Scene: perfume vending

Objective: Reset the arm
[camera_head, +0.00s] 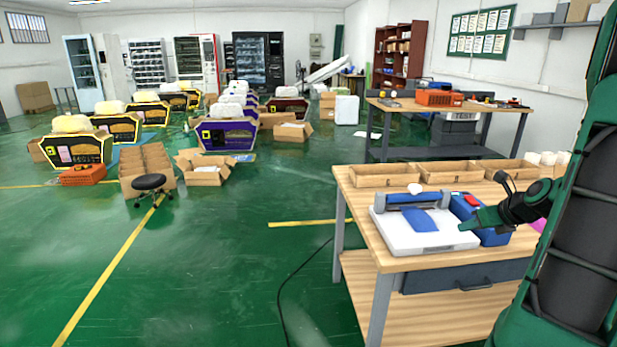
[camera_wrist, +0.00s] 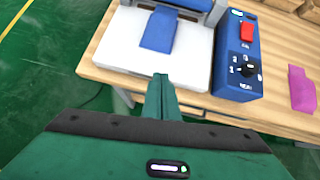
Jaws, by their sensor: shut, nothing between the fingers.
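My gripper (camera_head: 467,226) is green and shut, with nothing between its fingers. In the head view it hangs above the right front part of the white press plate on the workbench. In the wrist view its closed fingers (camera_wrist: 161,80) point toward the front edge of that white plate (camera_wrist: 190,62). A blue piece (camera_wrist: 160,31) lies on the plate, apart from the gripper; it also shows in the head view (camera_head: 420,220). My arm comes in from the right side of the head view.
The wooden workbench (camera_head: 355,203) carries several open boxes (camera_head: 385,176) along its back. A blue control box with a red switch (camera_wrist: 237,65) adjoins the plate. A magenta piece (camera_wrist: 301,90) lies to its right. A second bench (camera_head: 440,104) stands behind.

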